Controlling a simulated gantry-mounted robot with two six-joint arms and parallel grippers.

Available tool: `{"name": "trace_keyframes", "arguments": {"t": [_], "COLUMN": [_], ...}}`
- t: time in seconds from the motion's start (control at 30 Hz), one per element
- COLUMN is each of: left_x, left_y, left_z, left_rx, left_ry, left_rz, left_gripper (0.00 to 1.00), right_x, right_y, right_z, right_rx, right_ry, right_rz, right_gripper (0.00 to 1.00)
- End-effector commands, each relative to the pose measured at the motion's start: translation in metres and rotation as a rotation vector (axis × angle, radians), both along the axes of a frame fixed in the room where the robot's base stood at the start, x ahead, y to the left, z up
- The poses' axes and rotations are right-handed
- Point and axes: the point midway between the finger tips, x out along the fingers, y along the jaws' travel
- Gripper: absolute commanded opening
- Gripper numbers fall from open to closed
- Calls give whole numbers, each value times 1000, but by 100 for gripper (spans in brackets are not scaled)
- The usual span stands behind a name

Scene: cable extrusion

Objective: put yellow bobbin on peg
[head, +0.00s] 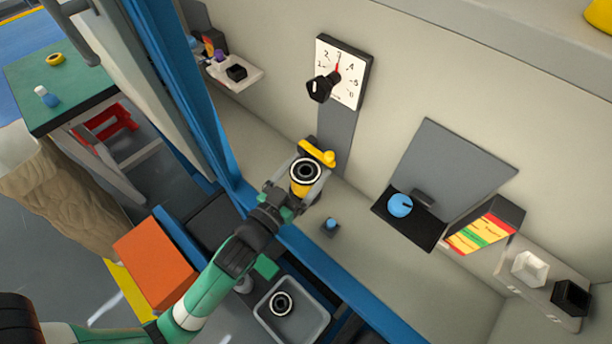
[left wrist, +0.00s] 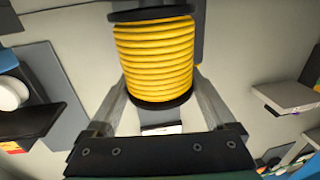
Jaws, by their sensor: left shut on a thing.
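The yellow bobbin (head: 303,189) is in my left gripper (head: 297,180). In the head view its black end flange and round centre hole face up toward the camera. In the left wrist view the bobbin (left wrist: 155,58) fills the space between the two fingers, its yellow windings between black flanges. A yellow bar-like part (head: 318,152) shows right behind the bobbin, near the back wall. I cannot tell whether it is the peg, or whether the bobbin touches it. My right gripper is not in view.
A dial panel (head: 342,72) is on the wall above the bobbin. A small blue knob (head: 331,223) stands on the ledge below. A grey bin (head: 309,318) holds a black-rimmed spool (head: 281,303).

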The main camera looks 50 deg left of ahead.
Motion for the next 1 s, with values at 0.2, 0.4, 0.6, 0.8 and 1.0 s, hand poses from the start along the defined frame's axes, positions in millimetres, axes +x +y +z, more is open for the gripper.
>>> {"name": "trace_keyframes", "arguments": {"t": [0.2,0.4,0.6,0.8,1.0], "left_x": [0,0,0,-6,-48], "left_y": [0,0,0,-2,-13], "left_z": [-6,-10,-10,-7,-8], "left_rx": [0,0,0,1,2], "left_ry": [-3,-1,-1,2,6], "left_rz": [-1,-1,-1,-1,-3], "left_gripper": [26,92,100,100,100], "right_x": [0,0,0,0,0], "right_y": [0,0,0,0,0], "right_z": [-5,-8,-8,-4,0], "right_rx": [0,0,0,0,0], "right_ry": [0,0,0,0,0], "right_rz": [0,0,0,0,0], "right_gripper": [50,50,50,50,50]}}
